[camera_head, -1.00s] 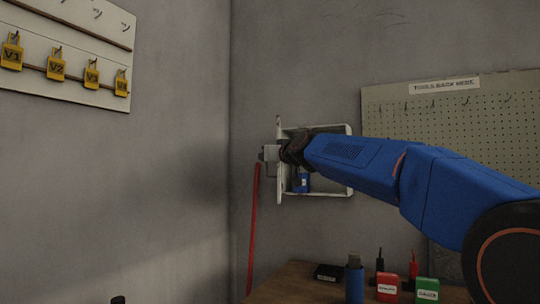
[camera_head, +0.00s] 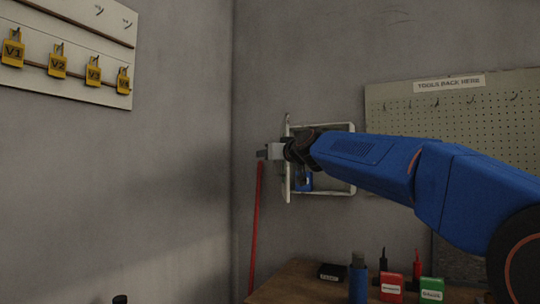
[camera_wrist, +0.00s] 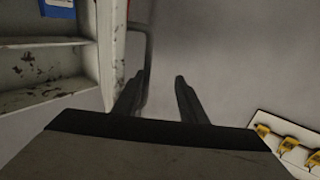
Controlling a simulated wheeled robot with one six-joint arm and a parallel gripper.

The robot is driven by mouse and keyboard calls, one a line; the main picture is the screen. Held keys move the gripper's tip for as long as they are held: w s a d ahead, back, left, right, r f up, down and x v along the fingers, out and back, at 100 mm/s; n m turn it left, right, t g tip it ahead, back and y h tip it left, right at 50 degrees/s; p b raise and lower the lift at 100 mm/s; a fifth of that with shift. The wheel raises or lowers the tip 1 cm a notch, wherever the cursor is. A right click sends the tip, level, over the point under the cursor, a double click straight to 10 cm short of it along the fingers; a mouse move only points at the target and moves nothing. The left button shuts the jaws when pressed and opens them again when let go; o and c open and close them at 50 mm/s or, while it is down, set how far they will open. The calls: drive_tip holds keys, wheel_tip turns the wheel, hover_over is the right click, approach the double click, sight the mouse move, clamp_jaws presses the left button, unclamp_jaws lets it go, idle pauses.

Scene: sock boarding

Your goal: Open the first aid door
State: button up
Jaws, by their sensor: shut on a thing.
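The white first aid cabinet (camera_head: 351,160) hangs on the wall near the corner. Its door (camera_head: 287,162) stands out from the left side, almost edge-on, and the inside shows. A blue item (camera_head: 303,181) is in the cabinet and shows partly in the wrist view (camera_wrist: 58,8). My gripper (camera_head: 262,154) is at the door's outer side. In the wrist view my gripper's fingers (camera_wrist: 158,85) are at the grey door handle (camera_wrist: 149,45), shut on it; the exact contact is hard to see. The door's worn white edge (camera_wrist: 112,40) is left of the fingers.
A red pole (camera_head: 256,225) leans in the corner. A pegboard (camera_head: 450,115) is right; yellow tags (camera_head: 58,65) hang left.

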drive_tip(key=o, duration=1.3)
drive_tip(key=s, duration=0.4)
drive_tip(key=shift+d+f, duration=0.1)
drive_tip(key=v, duration=0.5)
drive_tip(key=shift+s+d, duration=0.1)
drive_tip(key=shift+d, duration=0.1)
drive_tip(key=c, duration=1.4)
drive_tip(key=v, duration=0.3)
drive_tip(key=d+v, duration=0.1)
drive_tip(key=v, duration=0.3)
drive_tip(key=shift+c, duration=0.2)
drive_tip(key=s+d+f+m+g+h, duration=0.1)
drive_tip(key=s+d+f+g, duration=0.3)
drive_tip(key=s+f, duration=0.8)
drive_tip(key=s+d+f+m+g+h, duration=0.2)
drive_tip(key=s+f, duration=1)
drive_tip(key=f, duration=1.2)
drive_tip(key=s+d+f+m+g+h, duration=0.1)
drive_tip(key=s+d+f+g+h, duration=0.2)
drive_tip(key=f, duration=1.5)
drive_tip(key=s+d+g, duration=0.2)
drive_tip(key=s+d, duration=0.3)
drive_tip(key=s, duration=0.4)
drive_tip(key=shift+d+g+h, duration=0.25)
drive_tip(key=shift+g+h, duration=0.15)
